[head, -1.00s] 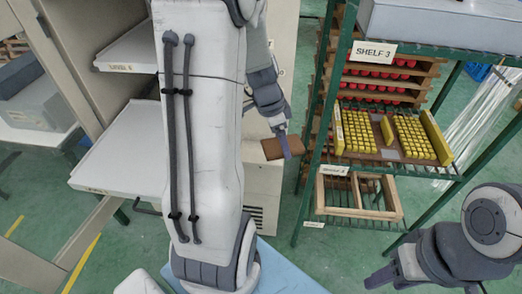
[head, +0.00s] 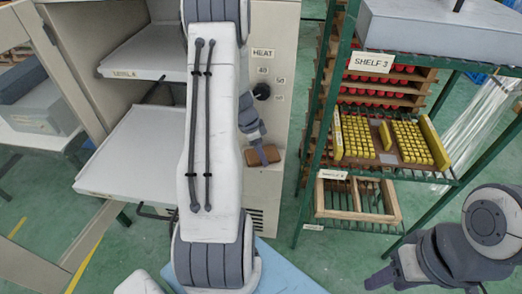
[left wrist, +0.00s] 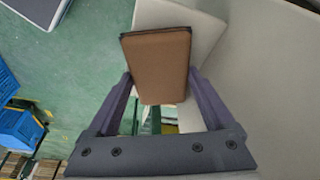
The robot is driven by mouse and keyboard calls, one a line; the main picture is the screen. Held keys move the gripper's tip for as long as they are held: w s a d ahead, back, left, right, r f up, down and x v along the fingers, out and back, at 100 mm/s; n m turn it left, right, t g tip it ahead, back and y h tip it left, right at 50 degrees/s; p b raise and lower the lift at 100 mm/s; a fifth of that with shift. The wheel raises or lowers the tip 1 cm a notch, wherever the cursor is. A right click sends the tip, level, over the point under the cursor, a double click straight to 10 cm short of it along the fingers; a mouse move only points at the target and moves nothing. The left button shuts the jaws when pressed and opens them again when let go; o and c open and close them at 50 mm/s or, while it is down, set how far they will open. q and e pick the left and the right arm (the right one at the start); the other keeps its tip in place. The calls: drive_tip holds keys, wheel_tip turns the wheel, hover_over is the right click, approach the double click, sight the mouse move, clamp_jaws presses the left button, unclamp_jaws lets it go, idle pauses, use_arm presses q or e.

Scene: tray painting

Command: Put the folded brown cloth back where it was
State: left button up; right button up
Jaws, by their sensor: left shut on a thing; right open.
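The folded brown cloth (head: 263,157) is a small flat block in the head view, in front of the beige cabinet (head: 273,30). My left gripper (head: 258,150) is shut on it. In the left wrist view the cloth (left wrist: 157,62) sits between the two fingers of my left gripper (left wrist: 158,85), standing out past their tips. No surface touching the cloth can be made out. My right gripper (head: 380,279) is open at the lower right of the head view, away from the cloth.
The cabinet has an upper shelf (head: 140,55) and a lower shelf (head: 130,160), both looking empty. A green rack right of the cloth holds yellow blocks on a tray (head: 385,157), a wooden divided frame (head: 345,205) and a grey box (head: 430,30). A blue surface (head: 285,275) lies below.

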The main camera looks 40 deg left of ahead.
sight(252, 155)
use_arm(q)
drive_tip(key=shift+f, duration=0.15)
drive_tip(key=o, duration=1.1)
drive_tip(key=shift+c, duration=0.2)
drive_tip(key=shift+a+r, duration=0.1)
drive_tip(key=shift+r, duration=0.5)
drive_tip(key=v, duration=1.1)
drive_tip(key=shift+r, duration=0.1)
